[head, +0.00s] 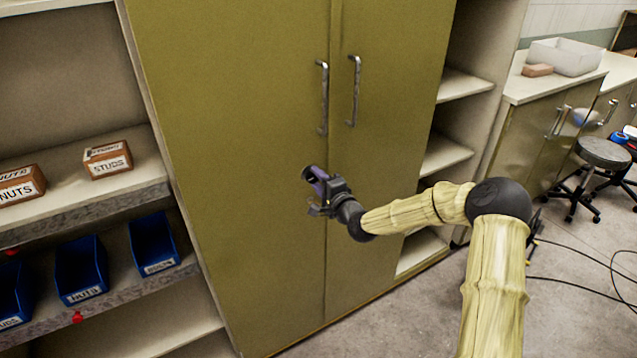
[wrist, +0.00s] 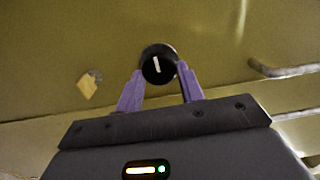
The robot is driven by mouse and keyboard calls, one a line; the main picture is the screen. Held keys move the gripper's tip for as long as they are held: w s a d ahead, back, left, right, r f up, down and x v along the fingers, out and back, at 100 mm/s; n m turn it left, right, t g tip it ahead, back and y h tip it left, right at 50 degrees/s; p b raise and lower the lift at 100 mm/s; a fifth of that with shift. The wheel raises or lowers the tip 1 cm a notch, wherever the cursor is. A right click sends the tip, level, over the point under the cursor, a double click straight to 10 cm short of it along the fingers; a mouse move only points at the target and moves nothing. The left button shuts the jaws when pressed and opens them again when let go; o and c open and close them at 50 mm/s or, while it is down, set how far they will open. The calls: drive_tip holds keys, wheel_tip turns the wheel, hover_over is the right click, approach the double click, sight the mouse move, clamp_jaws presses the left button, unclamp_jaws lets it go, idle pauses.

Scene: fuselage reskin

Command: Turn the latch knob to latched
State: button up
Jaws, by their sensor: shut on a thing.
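The latch knob (wrist: 158,64) is a round black knob with a white pointer line, on the olive cabinet door. In the wrist view its line runs nearly upright, tilted slightly. My gripper (wrist: 160,78) has two purple fingers, one on each side of the knob, shut on it. In the head view my gripper (head: 316,180) is at the olive cabinet (head: 240,120), below the two door handles, near the seam between the doors. The knob is hard to make out there, with the gripper in front. Both doors look closed.
Two metal handles (head: 323,98) stand out above my gripper. A yellowish tag (wrist: 88,88) is on the cabinet left of the knob in the wrist view. Shelves with a STUDS box (head: 107,160) and blue bins (head: 82,270) are at left. A stool (head: 603,153) and floor cables are at right.

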idle(0.4)
drive_tip(key=o, duration=0.9)
drive_tip(key=shift+o, duration=0.2)
drive_tip(key=b+v, duration=0.2)
drive_tip(key=v, duration=1.5)
drive_tip(key=shift+d, duration=0.25)
drive_tip(key=shift+s, duration=0.15)
